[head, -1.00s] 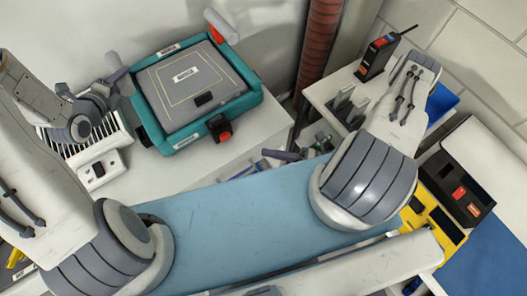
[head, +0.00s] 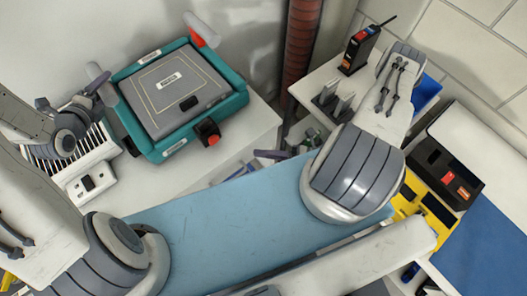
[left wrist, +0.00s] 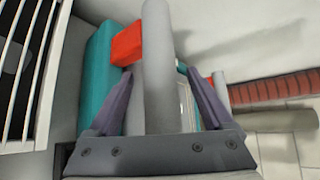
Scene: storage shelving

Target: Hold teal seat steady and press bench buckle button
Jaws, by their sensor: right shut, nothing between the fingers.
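The teal seat (head: 232,105) with a grey pad (head: 160,85) rests on a white bench. A black buckle with a red button (head: 208,132) is on its front side. Grey handles rise at its left (head: 98,72) and back right (head: 202,28). My left gripper (head: 103,90) is at the left handle. In the left wrist view its purple fingers (left wrist: 165,105) are open, either side of the grey handle (left wrist: 162,75); teal seat edge (left wrist: 97,85) shows beyond. My right gripper (head: 268,155) is shut and empty, right of and below the buckle, apart from it.
A white slotted heater-like unit (head: 85,160) stands left of the seat. A blue board (head: 240,215) spans the foreground. A red-brown ribbed pipe (head: 303,55) rises behind. A side shelf (head: 305,92) holds a black device (head: 358,50). Yellow and black cases are at the right.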

